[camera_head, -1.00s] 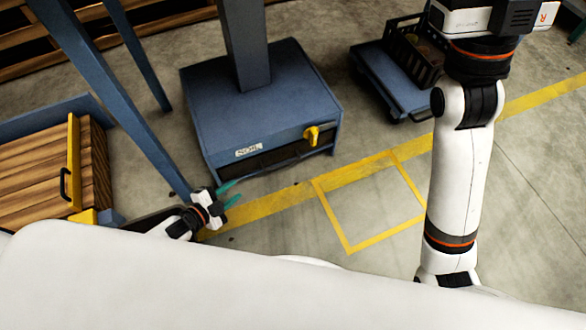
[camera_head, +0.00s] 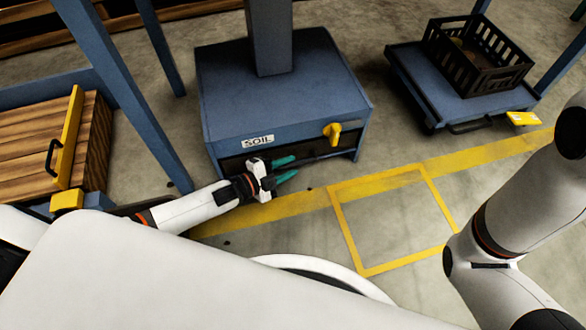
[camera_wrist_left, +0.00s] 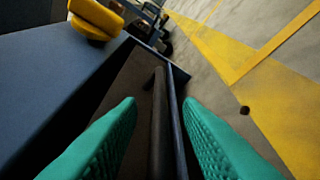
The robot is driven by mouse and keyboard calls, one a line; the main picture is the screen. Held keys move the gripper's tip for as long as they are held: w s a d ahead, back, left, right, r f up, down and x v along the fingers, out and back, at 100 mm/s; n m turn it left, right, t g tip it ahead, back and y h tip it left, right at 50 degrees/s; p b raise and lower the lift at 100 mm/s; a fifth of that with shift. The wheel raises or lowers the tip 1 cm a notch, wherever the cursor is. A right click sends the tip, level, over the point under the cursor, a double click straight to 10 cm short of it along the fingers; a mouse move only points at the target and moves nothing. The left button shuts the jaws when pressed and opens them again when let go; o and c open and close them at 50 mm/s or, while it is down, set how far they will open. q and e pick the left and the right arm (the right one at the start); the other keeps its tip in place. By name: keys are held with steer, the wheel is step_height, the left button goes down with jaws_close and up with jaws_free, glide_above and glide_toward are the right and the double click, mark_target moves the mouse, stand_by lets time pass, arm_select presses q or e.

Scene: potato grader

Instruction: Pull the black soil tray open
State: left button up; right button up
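The black soil tray (camera_head: 232,166) sits low in the front of the blue cabinet (camera_head: 280,90), under the white SOIL label (camera_head: 257,141). My left gripper (camera_head: 290,168) is at the tray front with its teal fingers pointing right, below the yellow knob (camera_head: 332,132). In the left wrist view its fingers (camera_wrist_left: 160,105) are apart, one on each side of a dark bar handle (camera_wrist_left: 158,125) that runs between them. No firm contact shows. The arm hides part of the tray front. My right arm is at the right edge; its gripper is out of view.
A yellow square (camera_head: 395,220) is marked on open floor to the right of my left gripper. A blue cart (camera_head: 410,80) with a black crate (camera_head: 478,60) stands at the back right. A blue post (camera_head: 125,95) and a wooden box (camera_head: 35,155) are at the left.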

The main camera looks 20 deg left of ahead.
arm_select(q)
steer(key=shift+b+x, duration=0.35)
steer(key=shift+x, duration=0.8)
jaws_close()
